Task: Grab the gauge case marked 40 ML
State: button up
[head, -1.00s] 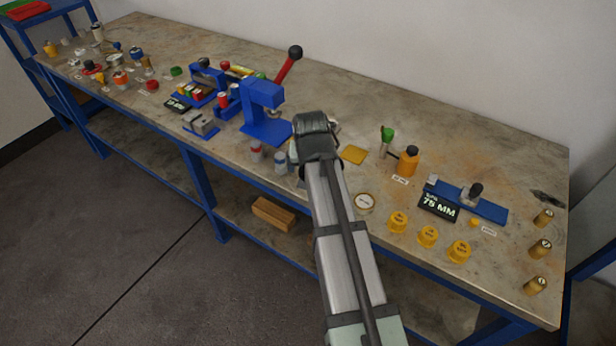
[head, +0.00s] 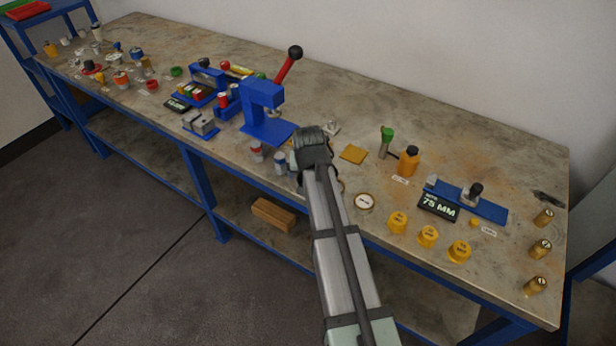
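No marking reading 40 ML can be made out, so I cannot tell which thing is the gauge case. Three yellow round pieces with small dark markings stand in a slanting row near the front edge: a left one (head: 398,222), a middle one (head: 428,236) and a right one (head: 459,250). A round piece with a white face (head: 364,202) lies to their left. My gripper (head: 311,150) is over the middle of the bench, left of these pieces. Its fingers are hidden by my own wrist, so its opening and anything in it do not show.
A blue press (head: 264,112) with a red lever stands left of my gripper. An orange bottle (head: 408,160), a blue fixture with a 75 MM sign (head: 437,206) and several brass cylinders (head: 540,249) are to the right. Small cans (head: 281,162) stand close by my wrist. The back right of the bench is mostly clear.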

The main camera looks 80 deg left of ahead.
jog(key=shift+c, duration=0.2)
jog(key=c, duration=1.2)
